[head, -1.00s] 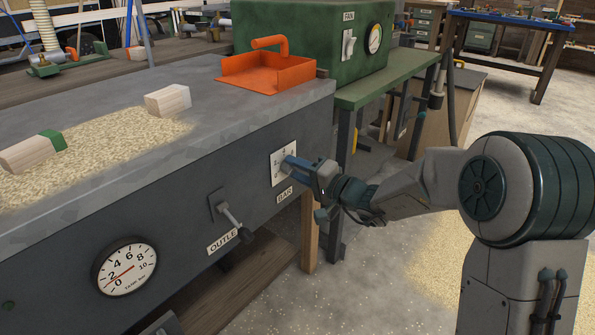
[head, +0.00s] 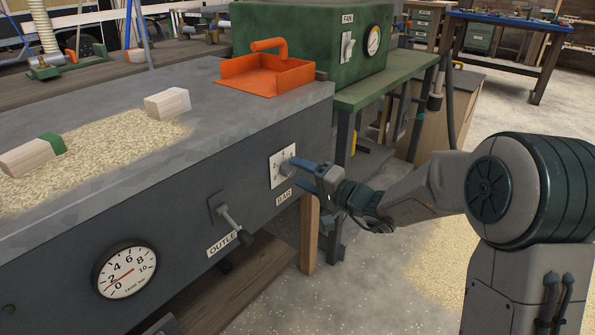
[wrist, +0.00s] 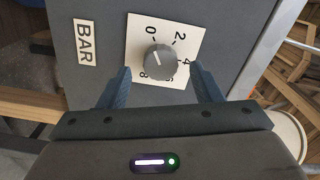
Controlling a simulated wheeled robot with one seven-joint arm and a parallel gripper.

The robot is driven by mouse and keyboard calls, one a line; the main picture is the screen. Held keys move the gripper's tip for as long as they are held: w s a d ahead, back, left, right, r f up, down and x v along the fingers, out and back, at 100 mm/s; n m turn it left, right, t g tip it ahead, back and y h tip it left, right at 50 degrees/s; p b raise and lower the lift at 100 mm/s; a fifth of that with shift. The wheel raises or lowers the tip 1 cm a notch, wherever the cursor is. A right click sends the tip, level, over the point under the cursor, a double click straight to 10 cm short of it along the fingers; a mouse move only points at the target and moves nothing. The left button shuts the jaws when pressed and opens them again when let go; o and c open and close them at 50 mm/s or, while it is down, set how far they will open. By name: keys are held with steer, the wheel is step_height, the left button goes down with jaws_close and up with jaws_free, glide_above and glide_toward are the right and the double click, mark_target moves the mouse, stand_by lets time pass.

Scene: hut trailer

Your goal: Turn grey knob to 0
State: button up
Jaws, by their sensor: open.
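The grey knob (wrist: 160,62) sits on a white dial plate (wrist: 190,45) with printed numbers 0, 2, 4, 6 and 8. Its pale mark points up and slightly left in the wrist view, toward the 0. In the head view the knob (head: 286,167) is on the front of the dark grey cabinet, above a BAR label (head: 284,197). My gripper (head: 302,172) is open and empty, a short way out from the knob. In the wrist view its blue fingers (wrist: 160,76) lie on either side of the knob, apart from it.
An OUTLET lever (head: 230,217) and a tank gauge (head: 126,269) are to the left on the same cabinet front. An orange tray (head: 245,80) and wooden blocks lie on top. A green bench (head: 385,82) stands at the right behind; the floor beside my arm is open.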

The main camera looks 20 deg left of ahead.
steer(key=p+v, duration=0.2)
steer(key=v, duration=1)
steer(key=shift+p, duration=0.35)
steer(key=shift+r, duration=0.1)
